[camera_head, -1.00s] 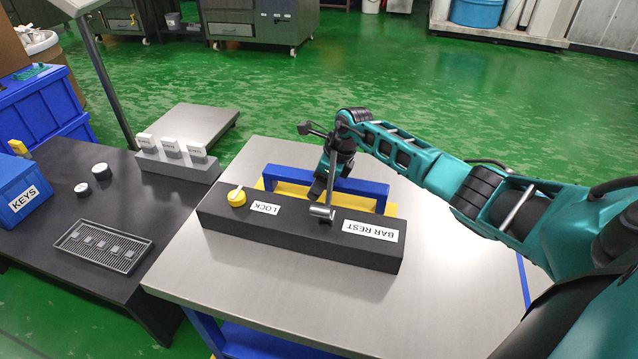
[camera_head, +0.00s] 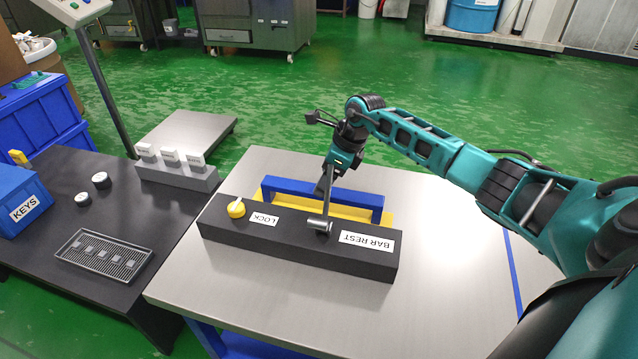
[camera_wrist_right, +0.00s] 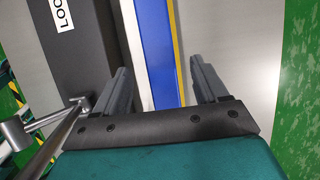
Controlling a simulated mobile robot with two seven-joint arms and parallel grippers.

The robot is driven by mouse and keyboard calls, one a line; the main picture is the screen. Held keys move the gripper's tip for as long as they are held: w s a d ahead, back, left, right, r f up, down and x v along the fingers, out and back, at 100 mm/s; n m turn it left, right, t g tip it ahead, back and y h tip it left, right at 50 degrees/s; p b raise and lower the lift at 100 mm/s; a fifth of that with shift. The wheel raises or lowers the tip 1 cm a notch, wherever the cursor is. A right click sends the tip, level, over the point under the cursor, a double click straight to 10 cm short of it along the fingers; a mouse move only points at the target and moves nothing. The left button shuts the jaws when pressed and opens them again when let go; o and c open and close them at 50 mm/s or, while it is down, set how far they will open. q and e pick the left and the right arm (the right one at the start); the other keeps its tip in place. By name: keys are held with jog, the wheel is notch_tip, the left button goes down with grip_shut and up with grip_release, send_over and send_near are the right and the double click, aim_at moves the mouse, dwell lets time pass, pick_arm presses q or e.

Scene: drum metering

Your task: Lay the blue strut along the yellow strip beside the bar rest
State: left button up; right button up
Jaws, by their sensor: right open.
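The blue strut (camera_head: 280,187) stands lengthwise along the yellow strip (camera_head: 345,212), behind the black bar rest (camera_head: 300,250) and apart from it. Part of the strip is hidden by the strut and the bar rest. My right gripper (camera_head: 322,188) is over the strut near its middle, fingers pointing down. In the right wrist view, its two fingers (camera_wrist_right: 163,85) are spread apart. The blue strut (camera_wrist_right: 158,50) shows between them, with a narrow yellow edge beside it. Neither finger visibly touches the strut. My left gripper is not in view.
A metal lever (camera_head: 319,224) rises from the bar rest close to my right gripper. The steel tabletop (camera_head: 440,230) is clear at right and front. A dark table (camera_head: 130,205) with a tray adjoins at left.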

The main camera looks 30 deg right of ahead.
jog(key=p+v, duration=0.1)
jog(key=v, duration=0.3)
jog(key=shift+r, duration=0.25)
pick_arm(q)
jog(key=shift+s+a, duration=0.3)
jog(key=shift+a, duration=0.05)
pick_arm(e)
jog(key=shift+s+d+r, duration=0.1)
jog(key=shift+s+r, duration=0.05)
jog(key=shift+r, duration=0.2)
